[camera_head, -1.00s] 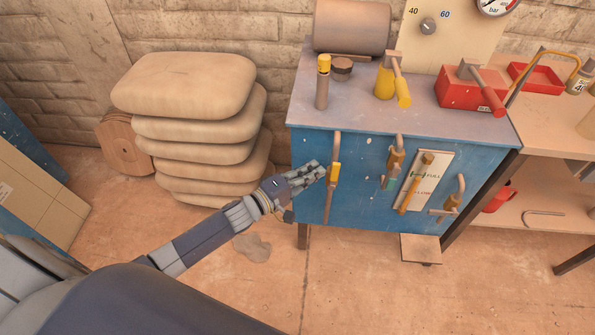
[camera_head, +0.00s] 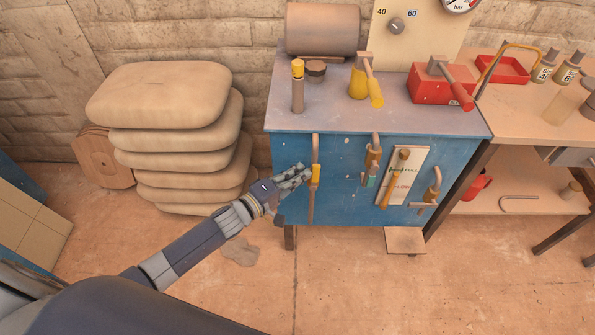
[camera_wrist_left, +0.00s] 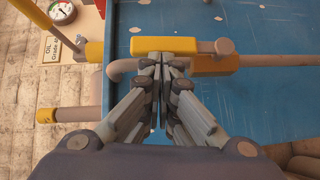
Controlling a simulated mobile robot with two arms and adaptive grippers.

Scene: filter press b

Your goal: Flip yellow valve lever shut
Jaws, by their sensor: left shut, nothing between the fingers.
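The yellow valve lever (camera_head: 315,174) is on the vertical pipe at the left of the blue cabinet's front. In the left wrist view its yellow grip (camera_wrist_left: 164,46) lies along the pipe, with its pivot end (camera_wrist_left: 223,46) to the right. The orange-yellow valve body (camera_wrist_left: 215,66) is behind it. My left gripper (camera_head: 306,174) is shut and empty, with its fingertips right at the lever's left side. In the wrist view the closed fingertips (camera_wrist_left: 162,62) reach the grip's lower edge. I cannot tell whether they touch it. My right gripper is not in view.
More valves (camera_head: 373,155) and a white label plate (camera_head: 402,187) are right of the lever on the blue cabinet (camera_head: 340,205). Stacked sacks (camera_head: 160,95) stand left of the cabinet. The floor (camera_head: 340,285) in front is mostly clear.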

